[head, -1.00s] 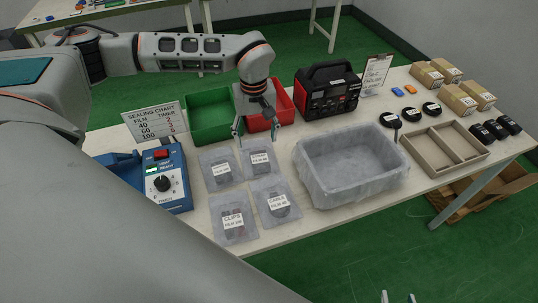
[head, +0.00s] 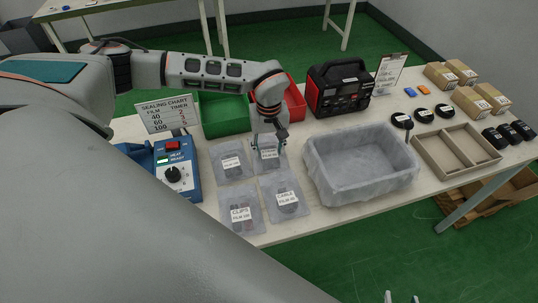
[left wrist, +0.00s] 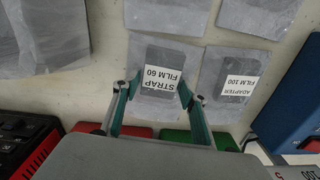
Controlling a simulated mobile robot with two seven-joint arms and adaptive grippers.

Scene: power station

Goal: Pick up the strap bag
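The strap bag is a grey clear-film bag with a dark item and a white label reading "STRAP FILM 60". It lies flat on the table in the head view (head: 270,160) and in the middle of the left wrist view (left wrist: 160,54). My left gripper (head: 268,144) is over it, pointing down and partly covering it. In the left wrist view my left gripper (left wrist: 160,88) is open, its fingers on either side of the label. Whether the tips touch the bag, I cannot tell. My right gripper (head: 400,298) shows only two separated fingertips at the bottom edge.
The adapter bag (head: 232,163), clips bag (head: 240,212) and cable bag (head: 285,197) lie close around. A lined grey bin (head: 360,190) stands to the right and a blue heat sealer (head: 178,172) to the left. Green (head: 223,116) and red (head: 295,101) bins are behind.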

